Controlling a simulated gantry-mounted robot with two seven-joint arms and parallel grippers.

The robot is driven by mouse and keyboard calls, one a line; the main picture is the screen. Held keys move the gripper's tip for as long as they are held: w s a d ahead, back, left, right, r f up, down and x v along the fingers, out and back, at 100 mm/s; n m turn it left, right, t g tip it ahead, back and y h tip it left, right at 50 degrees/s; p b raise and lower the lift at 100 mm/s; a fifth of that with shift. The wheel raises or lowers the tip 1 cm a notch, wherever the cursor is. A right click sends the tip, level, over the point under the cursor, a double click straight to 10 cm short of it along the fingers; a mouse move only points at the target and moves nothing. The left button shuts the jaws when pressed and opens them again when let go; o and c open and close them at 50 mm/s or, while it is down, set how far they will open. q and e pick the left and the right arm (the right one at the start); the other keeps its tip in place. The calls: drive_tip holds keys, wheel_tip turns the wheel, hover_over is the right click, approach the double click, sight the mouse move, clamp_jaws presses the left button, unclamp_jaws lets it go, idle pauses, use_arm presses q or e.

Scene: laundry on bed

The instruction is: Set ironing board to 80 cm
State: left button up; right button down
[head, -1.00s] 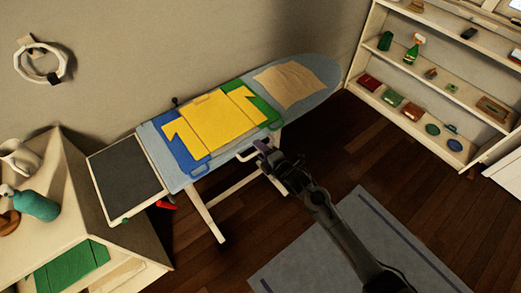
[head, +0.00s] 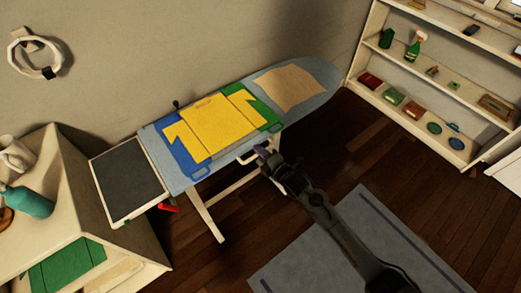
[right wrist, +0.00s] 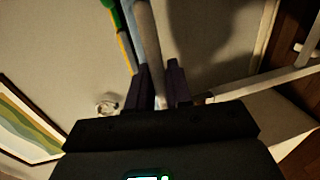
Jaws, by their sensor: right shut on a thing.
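The ironing board (head: 318,84) stands along the wall with a light blue cover and white legs (head: 205,213). A white rail (head: 245,158) runs under its front edge. A red lever (head: 168,207) shows under its left end. My right gripper (head: 262,152) is at the front edge, below the board top. In the right wrist view its purple fingers (right wrist: 162,84) are shut around a pale bar (right wrist: 152,50), seemingly the rail. The board's height cannot be read. My left gripper is not in view.
A yellow, blue and green folding panel (head: 215,125) and a beige cloth (head: 290,87) lie on the board. A dark pad (head: 130,182) is at its left end. A cabinet (head: 75,185) stands left, shelves (head: 425,85) right. A grey rug (head: 355,245) lies in front.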

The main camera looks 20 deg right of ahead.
drive_tip(key=shift+s+d+f, duration=0.15)
drive_tip(key=shift+f, duration=0.4)
drive_tip(key=c, duration=1.2)
unclamp_jaws()
drive_tip(key=shift+r, duration=0.15)
drive_tip(key=shift+r, duration=0.15)
drive_tip(key=p+v, duration=0.2)
drive_tip(key=v, duration=0.8)
drive_tip(key=shift+s, duration=0.3)
